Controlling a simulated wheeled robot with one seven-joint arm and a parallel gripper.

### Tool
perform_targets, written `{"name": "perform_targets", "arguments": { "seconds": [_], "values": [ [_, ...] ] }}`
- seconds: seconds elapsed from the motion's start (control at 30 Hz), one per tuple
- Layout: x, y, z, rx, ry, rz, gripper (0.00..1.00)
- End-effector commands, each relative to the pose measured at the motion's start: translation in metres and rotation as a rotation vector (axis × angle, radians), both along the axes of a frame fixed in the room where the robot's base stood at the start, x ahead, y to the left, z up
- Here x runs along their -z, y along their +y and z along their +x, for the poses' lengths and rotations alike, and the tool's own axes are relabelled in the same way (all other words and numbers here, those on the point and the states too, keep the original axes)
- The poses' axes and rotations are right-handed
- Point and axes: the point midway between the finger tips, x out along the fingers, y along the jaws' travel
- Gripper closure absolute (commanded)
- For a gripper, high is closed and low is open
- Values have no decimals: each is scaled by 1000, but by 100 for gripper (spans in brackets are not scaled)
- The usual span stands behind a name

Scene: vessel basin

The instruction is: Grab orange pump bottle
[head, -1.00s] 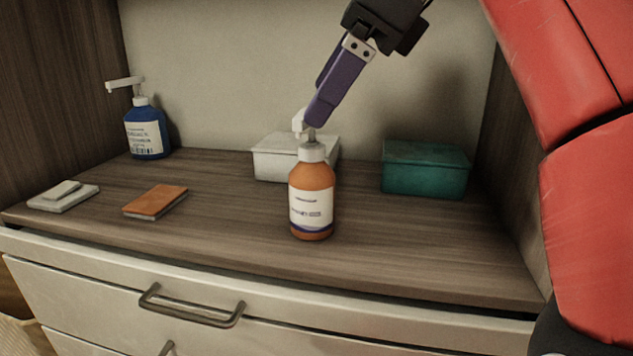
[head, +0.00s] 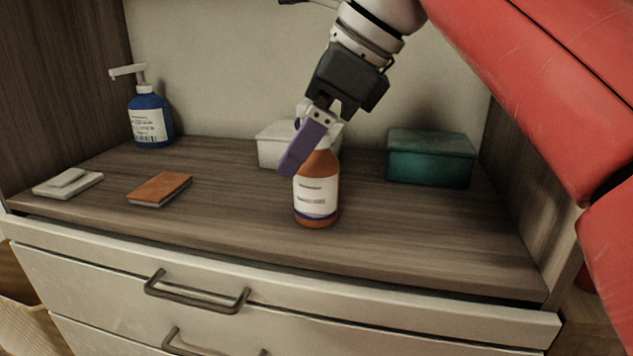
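The orange pump bottle (head: 317,192) stands upright on the wooden counter, with a white label and a dark blue band low on it. My gripper (head: 300,160) reaches down from the upper right, and its purple finger overlaps the bottle's neck and left shoulder in the head view. The pump top is hidden behind the gripper. Only one finger shows clearly, so I cannot tell whether the gripper is open or shut, or whether it touches the bottle.
A white box (head: 272,150) stands right behind the bottle. A teal box (head: 430,158) is to the right. A blue pump bottle (head: 150,121) stands back left. An orange-brown pad (head: 160,188) and a pale folded item (head: 68,184) lie left.

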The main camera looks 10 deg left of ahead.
Motion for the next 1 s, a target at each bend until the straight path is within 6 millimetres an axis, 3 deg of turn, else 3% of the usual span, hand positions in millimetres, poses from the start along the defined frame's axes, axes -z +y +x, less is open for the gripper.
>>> {"name": "perform_targets", "arguments": {
  "seconds": [0.17, 0.67, 1.0],
  "values": [
    [0, 0, 0, 0, 0, 0, 17],
    [0, 0, 0, 0, 0, 0, 83],
    [-1, 0, 0, 1, -1, 0, 84]
  ]
}}
